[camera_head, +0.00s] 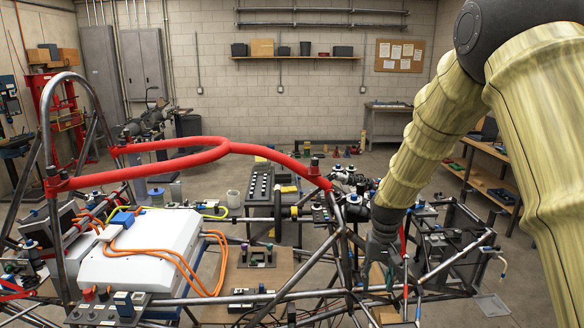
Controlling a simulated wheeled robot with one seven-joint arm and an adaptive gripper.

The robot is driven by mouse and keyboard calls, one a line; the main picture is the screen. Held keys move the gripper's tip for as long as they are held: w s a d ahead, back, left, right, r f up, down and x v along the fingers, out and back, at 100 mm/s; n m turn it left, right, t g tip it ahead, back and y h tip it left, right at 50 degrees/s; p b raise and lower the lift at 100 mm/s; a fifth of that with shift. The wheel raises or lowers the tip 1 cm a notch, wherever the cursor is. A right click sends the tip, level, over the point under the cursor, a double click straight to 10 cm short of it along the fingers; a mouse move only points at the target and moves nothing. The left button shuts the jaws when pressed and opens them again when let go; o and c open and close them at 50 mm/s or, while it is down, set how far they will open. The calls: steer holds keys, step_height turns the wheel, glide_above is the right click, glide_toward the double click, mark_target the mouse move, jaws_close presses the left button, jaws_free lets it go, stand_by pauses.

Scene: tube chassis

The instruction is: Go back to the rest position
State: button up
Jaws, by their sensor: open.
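My arm, in a yellowish ribbed sleeve, comes in from the right and reaches down toward the front right part of the tube chassis. My gripper (378,270) is at its end, dark grey and pointing down, with its fingers apart. I see nothing held between them. It is close to the chassis (345,240) tubes near a junction; whether it touches them I cannot tell. The parts behind the gripper are partly hidden.
Red padded tubes (190,160) arch across the chassis. A white box (140,250) with orange cables sits at the left. Cables and small parts crowd the gripper's right side. A bench (490,185) stands at the right wall.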

steer(key=s+f, duration=0.3)
steer(key=f, duration=0.3)
steer(key=s+f, duration=0.3)
steer(key=f, duration=0.3)
steer(key=s+f, duration=0.3)
steer(key=f, duration=0.4)
steer(key=shift+d, duration=0.1)
steer(key=s+f, duration=0.5)
steer(key=s, duration=0.7)
steer(key=s+f+n, duration=0.1)
steer(key=s+f, duration=0.5)
steer(key=s, duration=0.6)
steer(key=s+f, duration=0.5)
steer(key=s, duration=0.7)
step_height(320, 180, down, 14)
steer(key=b, duration=1.3)
steer(key=shift+w+a+r+b, duration=0.25)
steer(key=shift+w+a+b, duration=0.05)
steer(key=shift+w+b, duration=0.05)
